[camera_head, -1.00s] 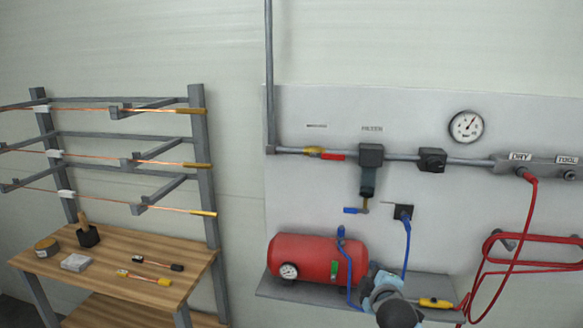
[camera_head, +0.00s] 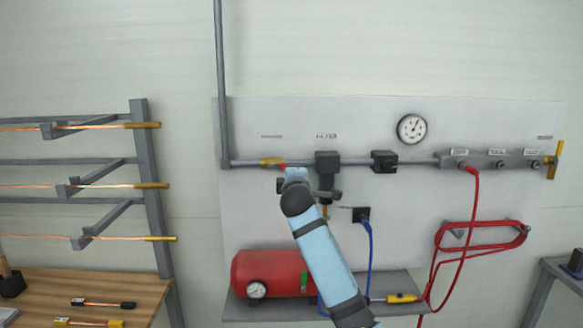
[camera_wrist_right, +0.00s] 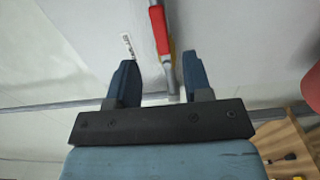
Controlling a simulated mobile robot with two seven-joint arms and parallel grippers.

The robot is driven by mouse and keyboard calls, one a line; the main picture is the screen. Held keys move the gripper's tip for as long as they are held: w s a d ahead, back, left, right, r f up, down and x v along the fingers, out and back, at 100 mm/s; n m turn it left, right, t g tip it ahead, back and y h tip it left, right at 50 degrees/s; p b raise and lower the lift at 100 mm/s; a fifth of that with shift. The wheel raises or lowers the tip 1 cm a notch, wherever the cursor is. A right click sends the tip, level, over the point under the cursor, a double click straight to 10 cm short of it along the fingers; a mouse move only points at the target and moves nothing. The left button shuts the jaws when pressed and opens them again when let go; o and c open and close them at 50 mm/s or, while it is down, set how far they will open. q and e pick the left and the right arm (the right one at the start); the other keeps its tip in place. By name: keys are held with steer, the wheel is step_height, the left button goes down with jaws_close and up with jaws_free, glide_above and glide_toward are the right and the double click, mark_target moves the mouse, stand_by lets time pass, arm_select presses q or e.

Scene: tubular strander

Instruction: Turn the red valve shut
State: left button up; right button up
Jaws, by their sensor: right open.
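The valve on the pipe has a yellow body (camera_head: 270,161) and a red handle, left of the dark filter block. In the head view my right arm covers most of the handle. In the right wrist view the red handle (camera_wrist_right: 160,30) lies along the grey pipe, a little beyond the fingertips and about in line with the gap. A bit of the yellow body (camera_wrist_right: 173,50) shows beside it. My right gripper (camera_wrist_right: 159,62) is open, its fingers on either side of the pipe line in the picture; I cannot tell if they touch anything. My left gripper is not in view.
The filter block (camera_head: 327,163) and a regulator block (camera_head: 384,161) sit on the pipe to the right. A round gauge (camera_head: 412,128) is above. A red tank (camera_head: 268,272) stands on a shelf below. A red hose (camera_head: 472,230) hangs at the right. A wire rack (camera_head: 150,200) is left.

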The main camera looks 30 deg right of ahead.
steer(key=x, duration=0.8)
steer(key=shift+p, duration=0.35)
steer(key=shift+a, duration=0.15)
steer(key=shift+c, duration=0.4)
jaws_close()
